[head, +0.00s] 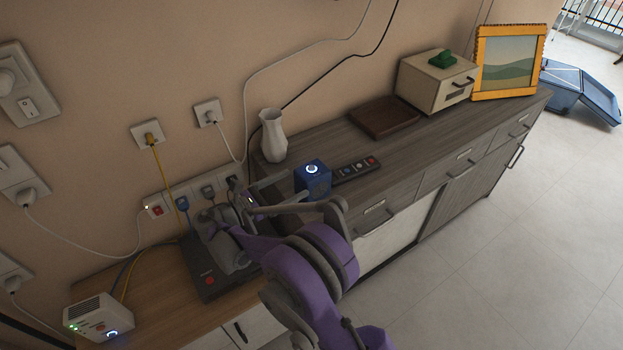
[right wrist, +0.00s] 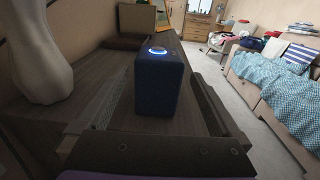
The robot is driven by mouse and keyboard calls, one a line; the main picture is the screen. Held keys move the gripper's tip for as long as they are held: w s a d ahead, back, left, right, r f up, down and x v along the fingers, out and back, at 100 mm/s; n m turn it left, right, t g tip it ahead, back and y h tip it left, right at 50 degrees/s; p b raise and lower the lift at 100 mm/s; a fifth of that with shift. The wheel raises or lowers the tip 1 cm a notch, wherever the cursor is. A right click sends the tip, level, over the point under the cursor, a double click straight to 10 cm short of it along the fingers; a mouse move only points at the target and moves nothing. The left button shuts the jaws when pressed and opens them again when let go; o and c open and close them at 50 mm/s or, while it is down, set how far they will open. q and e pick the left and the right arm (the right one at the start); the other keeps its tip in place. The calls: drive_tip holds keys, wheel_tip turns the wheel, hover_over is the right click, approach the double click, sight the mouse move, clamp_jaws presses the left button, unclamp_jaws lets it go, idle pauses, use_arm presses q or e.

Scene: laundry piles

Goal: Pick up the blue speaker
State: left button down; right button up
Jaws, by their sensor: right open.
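The blue speaker (head: 313,180) is a small dark blue box with a glowing ring on top. It stands upright on the grey wooden sideboard (head: 420,143), near its left end. My right gripper (head: 297,194) is open at the speaker's near left side. In the right wrist view the speaker (right wrist: 159,80) stands upright between the two spread fingers, with a visible space on each side. Its lower part is close to the gripper's palm; I cannot tell whether they touch. My left gripper is not in view.
A white vase (head: 272,136) stands left of the speaker, and a dark remote (head: 356,170) lies just right of it. A brown tray (head: 384,118), a drawer box (head: 434,84) and a picture frame (head: 507,62) are farther right. A black device (head: 210,285) and cables lie at left.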

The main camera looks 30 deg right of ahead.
sight(322, 170)
drive_tip(key=shift+d+r, duration=0.1)
drive_tip(key=shift+d, duration=0.4)
drive_tip(key=d, duration=0.4)
drive_tip(key=shift+w+d, duration=0.2)
drive_tip(key=shift+d, duration=0.15)
drive_tip(key=d, duration=0.3)
drive_tip(key=w+d, duration=0.1)
drive_tip(key=d, duration=0.1)
drive_tip(key=shift+d+f+p, duration=0.1)
drive_tip(key=shift+f+p, duration=0.2)
drive_tip(key=c, duration=1.4)
